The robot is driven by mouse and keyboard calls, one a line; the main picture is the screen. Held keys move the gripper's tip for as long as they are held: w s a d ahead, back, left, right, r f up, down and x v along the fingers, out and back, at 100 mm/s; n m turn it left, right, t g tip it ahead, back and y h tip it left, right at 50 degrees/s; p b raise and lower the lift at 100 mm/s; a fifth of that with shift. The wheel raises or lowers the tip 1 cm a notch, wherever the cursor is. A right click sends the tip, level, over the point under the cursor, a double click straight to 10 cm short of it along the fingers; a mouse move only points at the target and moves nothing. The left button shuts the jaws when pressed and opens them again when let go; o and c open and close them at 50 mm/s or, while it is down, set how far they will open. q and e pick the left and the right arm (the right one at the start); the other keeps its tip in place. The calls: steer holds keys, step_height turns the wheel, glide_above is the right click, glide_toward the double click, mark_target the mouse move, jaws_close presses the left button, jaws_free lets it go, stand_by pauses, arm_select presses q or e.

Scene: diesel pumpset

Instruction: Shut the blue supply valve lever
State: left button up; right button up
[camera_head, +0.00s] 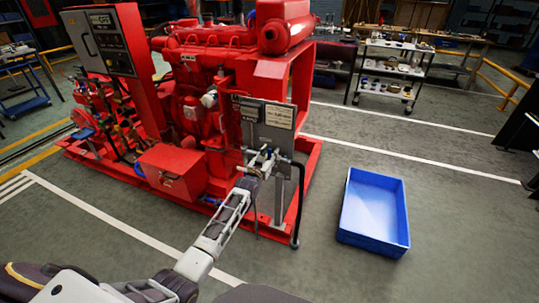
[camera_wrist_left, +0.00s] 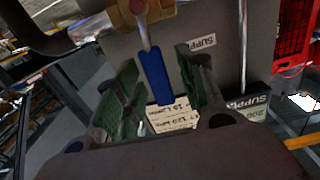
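The blue supply valve lever (camera_wrist_left: 155,76) shows in the left wrist view. A thin metal stem joins its blue grip to a brass-coloured valve body (camera_wrist_left: 152,14) on a pipe at the top of that picture. My left gripper (camera_wrist_left: 158,58) is open, with its two green-lined fingers on either side of the blue grip. A gap shows on both sides, and I cannot tell whether it touches. In the head view my left gripper (camera_head: 262,162) is at the grey panel (camera_head: 277,122) on the red pumpset (camera_head: 190,105). The lever is too small to make out there. My right gripper is not in view.
A black hose (camera_head: 298,215) hangs at the panel's right. A blue crate (camera_head: 375,244) stands on the floor to the right, with clear floor around it. A shelf trolley (camera_head: 392,75) stands behind.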

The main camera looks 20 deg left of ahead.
arm_select(q)
steer(key=shift+s, duration=0.2)
steer(key=s, duration=1.1)
steer(key=shift+s+a, duration=0.25)
steer(key=shift+s, duration=0.05)
stand_by(0.4)
